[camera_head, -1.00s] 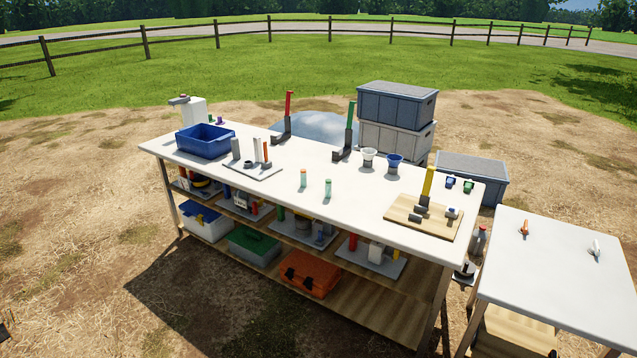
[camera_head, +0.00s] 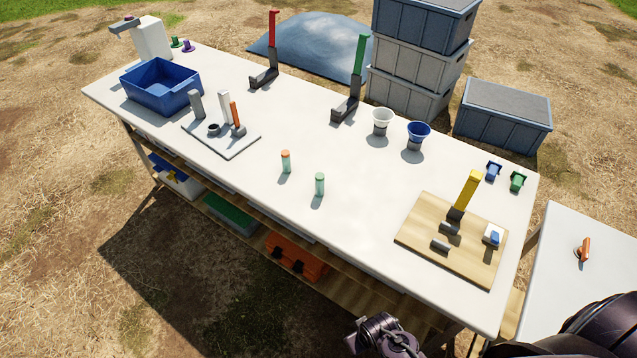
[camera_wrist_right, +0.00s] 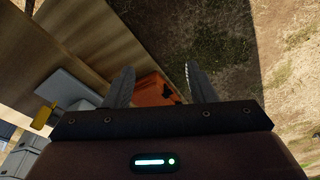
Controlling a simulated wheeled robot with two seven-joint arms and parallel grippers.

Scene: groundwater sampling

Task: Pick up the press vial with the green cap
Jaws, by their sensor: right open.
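The press vial with the green cap (camera_head: 319,184) stands upright near the front middle of the white table. A similar vial with an orange cap (camera_head: 286,161) stands to its left. My right arm comes in at the bottom right of the head view, low in front of the table. In the right wrist view my right gripper (camera_wrist_right: 158,84) is open and empty, its two fingers apart, with the lower shelf and an orange case beyond them. It is well away from the vial, which the wrist view does not show. My left gripper is in neither view.
A wooden board (camera_head: 420,238) with a yellow-handled press is at the table's right. A blue bin (camera_head: 163,86) is far left. The table around the vial is clear.

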